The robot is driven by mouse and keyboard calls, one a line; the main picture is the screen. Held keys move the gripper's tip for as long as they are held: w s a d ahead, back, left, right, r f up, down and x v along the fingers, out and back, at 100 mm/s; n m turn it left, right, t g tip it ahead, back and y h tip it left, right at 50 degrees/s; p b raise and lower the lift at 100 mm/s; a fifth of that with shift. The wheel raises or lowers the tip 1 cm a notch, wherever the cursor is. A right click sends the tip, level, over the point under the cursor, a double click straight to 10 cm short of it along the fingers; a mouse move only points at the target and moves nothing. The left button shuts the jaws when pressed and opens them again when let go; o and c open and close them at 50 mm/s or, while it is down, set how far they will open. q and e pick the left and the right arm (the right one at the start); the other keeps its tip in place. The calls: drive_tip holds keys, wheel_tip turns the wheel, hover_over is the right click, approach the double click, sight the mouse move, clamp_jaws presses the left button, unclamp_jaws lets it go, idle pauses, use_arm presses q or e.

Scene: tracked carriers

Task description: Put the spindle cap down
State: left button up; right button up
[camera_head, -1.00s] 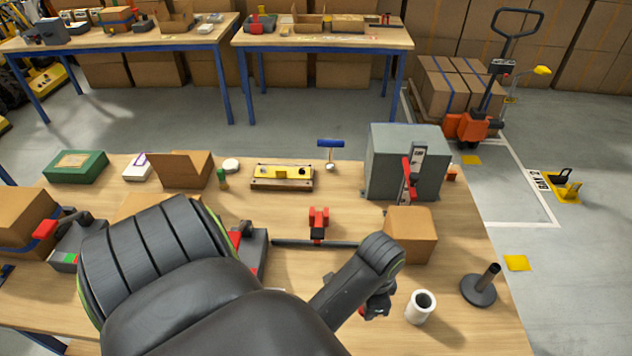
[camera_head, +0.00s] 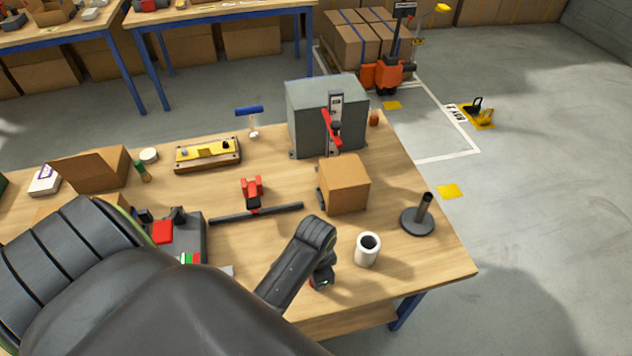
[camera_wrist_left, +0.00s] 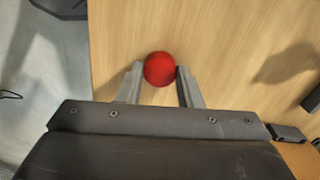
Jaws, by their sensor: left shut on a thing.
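The spindle cap (camera_wrist_left: 160,69) is a round red knob seen from above in the left wrist view. My left gripper (camera_wrist_left: 159,80) is shut on it, with one grey finger on each side. The wood tabletop (camera_wrist_left: 215,45) lies below. In the head view my left gripper (camera_head: 322,276) is small and dark under the end of my arm, left of the white roll; its fingers are mostly hidden there. A dark spindle (camera_head: 424,207) stands upright on a round base at the table's right side. My right gripper is not in view.
A white roll (camera_head: 367,253) and a cardboard box (camera_head: 344,187) stand near my left gripper. A grey machine box (camera_head: 312,110) with a red lever is behind. A dark bar (camera_head: 275,212) lies left. Bare wood lies between roll, spindle and the table's right edge.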

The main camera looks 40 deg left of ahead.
use_arm(q)
drive_tip(key=o, duration=1)
drive_tip(key=shift+f, duration=0.1)
wheel_tip(320, 180, up, 7)
drive_tip(key=shift+f, duration=0.1)
drive_tip(key=shift+r+p, duration=2.1)
drive_tip(key=shift+r, duration=0.7)
